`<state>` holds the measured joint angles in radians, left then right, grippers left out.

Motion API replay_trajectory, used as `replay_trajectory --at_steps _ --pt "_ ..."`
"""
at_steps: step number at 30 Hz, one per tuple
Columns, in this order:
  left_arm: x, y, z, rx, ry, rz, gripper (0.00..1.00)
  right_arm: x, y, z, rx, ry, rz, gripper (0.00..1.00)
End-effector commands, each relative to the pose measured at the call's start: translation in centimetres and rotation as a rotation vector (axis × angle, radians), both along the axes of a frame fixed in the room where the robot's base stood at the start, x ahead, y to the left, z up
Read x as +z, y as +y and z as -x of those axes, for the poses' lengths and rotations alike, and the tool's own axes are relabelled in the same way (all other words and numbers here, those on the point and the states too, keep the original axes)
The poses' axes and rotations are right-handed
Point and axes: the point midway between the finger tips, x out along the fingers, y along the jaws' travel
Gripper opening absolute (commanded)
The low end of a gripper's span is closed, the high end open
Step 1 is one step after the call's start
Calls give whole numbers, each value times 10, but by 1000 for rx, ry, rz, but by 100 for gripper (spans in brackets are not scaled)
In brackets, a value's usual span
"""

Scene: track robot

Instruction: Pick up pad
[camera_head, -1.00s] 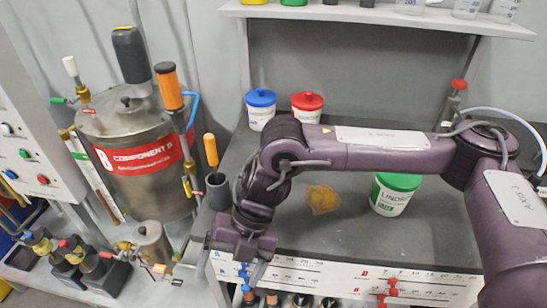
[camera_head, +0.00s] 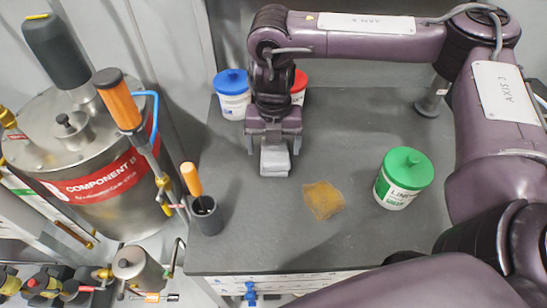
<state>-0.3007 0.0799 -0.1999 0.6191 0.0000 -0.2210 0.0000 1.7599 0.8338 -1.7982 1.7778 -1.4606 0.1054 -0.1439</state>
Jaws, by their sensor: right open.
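A thin, tan-brown pad (camera_head: 323,200) with uneven edges lies flat on the dark grey worktop, near its middle. My right gripper (camera_head: 273,150) is above the worktop, up and left of the pad in the picture and apart from it. Its two fingers are spread wide. A light grey block shows between and below the fingers; I cannot tell whether it is part of the gripper. My left gripper is not in view.
A white tub with a green lid (camera_head: 404,178) stands right of the pad. Blue-lidded (camera_head: 233,94) and red-lidded (camera_head: 299,87) tubs stand at the back, the red one partly hidden. A dark cup (camera_head: 207,214) with an orange-handled tool stands left. The worktop (camera_head: 270,235) in front is clear.

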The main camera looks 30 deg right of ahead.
Motion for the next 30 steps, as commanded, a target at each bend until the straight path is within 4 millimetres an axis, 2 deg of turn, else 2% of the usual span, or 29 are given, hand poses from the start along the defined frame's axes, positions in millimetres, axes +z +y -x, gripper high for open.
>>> replay_trajectory --at_steps 1,6,10,16,30 --pt "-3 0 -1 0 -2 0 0 -11 -2 0 -4 5 -1 85" --pt "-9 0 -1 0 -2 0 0 -35 -5 -2 -2 4 -1 85" --pt "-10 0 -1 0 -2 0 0 -41 -5 -3 -2 2 -1 85" --pt "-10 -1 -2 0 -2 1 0 -41 -5 -3 -2 1 0 85" --pt "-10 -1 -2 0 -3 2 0 -40 -5 -3 -1 1 0 25"
